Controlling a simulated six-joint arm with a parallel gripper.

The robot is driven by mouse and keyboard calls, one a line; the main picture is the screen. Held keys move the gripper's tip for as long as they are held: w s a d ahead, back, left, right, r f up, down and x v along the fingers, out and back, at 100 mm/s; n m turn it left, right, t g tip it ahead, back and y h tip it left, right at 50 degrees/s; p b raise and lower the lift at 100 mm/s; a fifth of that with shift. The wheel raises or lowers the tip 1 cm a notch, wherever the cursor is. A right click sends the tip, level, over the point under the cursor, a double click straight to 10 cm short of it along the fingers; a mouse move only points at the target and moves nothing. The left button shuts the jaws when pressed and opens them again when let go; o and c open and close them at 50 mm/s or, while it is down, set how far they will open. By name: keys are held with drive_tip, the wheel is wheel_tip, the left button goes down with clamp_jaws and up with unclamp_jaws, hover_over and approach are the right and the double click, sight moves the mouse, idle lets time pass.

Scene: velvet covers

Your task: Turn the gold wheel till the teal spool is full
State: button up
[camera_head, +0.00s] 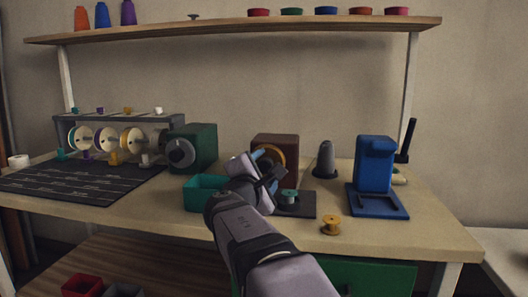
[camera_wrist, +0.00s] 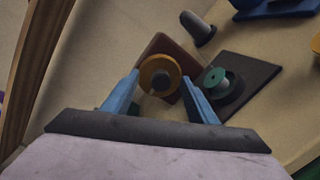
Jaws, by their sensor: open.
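The gold wheel (camera_head: 282,153) is a ring on the front of a brown box (camera_head: 289,141). In the wrist view the gold wheel (camera_wrist: 149,66) shows a dark hub and lies between my fingertips in the picture. My gripper (camera_head: 268,166) is open in front of the wheel, its blue fingers hiding part of it in the head view. In the wrist view my gripper (camera_wrist: 161,77) holds nothing; I cannot tell whether it touches the wheel. The teal spool (camera_head: 290,194) stands upright on a dark plate beside the box; it also shows in the wrist view (camera_wrist: 215,80). How much thread it carries is unclear.
A teal bin (camera_head: 200,193) stands left of my gripper. A grey cone (camera_head: 326,160), a blue machine (camera_head: 374,165) and a gold spool (camera_head: 331,224) stand to the right. A green machine (camera_head: 203,147) and a rack of spools (camera_head: 120,120) stand behind a dark mat (camera_head: 75,183).

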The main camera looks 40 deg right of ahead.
sight(264, 168)
drive_tip(key=f+n, duration=0.3)
drive_tip(key=n, duration=0.1)
drive_tip(key=shift+w+a, duration=0.2)
drive_tip(key=shift+a, duration=0.1)
drive_tip(key=n, duration=0.2)
drive_tip(key=t, duration=0.1)
drive_tip(key=shift+w+a+f+n, duration=0.15)
drive_tip(key=shift+w+a+n, duration=0.1)
drive_tip(key=shift+n, duration=0.15)
drive_tip(key=shift+a+r+n, duration=0.1)
drive_tip(key=shift+r+n, duration=0.25)
drive_tip(key=shift+n, duration=0.55)
drive_tip(key=shift+w+n, duration=0.1)
drive_tip(key=shift+n, duration=0.5)
drive_tip(key=shift+x, duration=3.65)
drive_tip(key=shift+w, duration=0.1)
drive_tip(key=shift+a, duration=0.1)
drive_tip(key=c, duration=1.1)
drive_tip(key=shift+o, duration=0.2)
drive_tip(key=shift+f+m+b, duration=0.1)
drive_tip(key=shift+m+b, duration=0.2)
drive_tip(key=shift+b, duration=0.25)
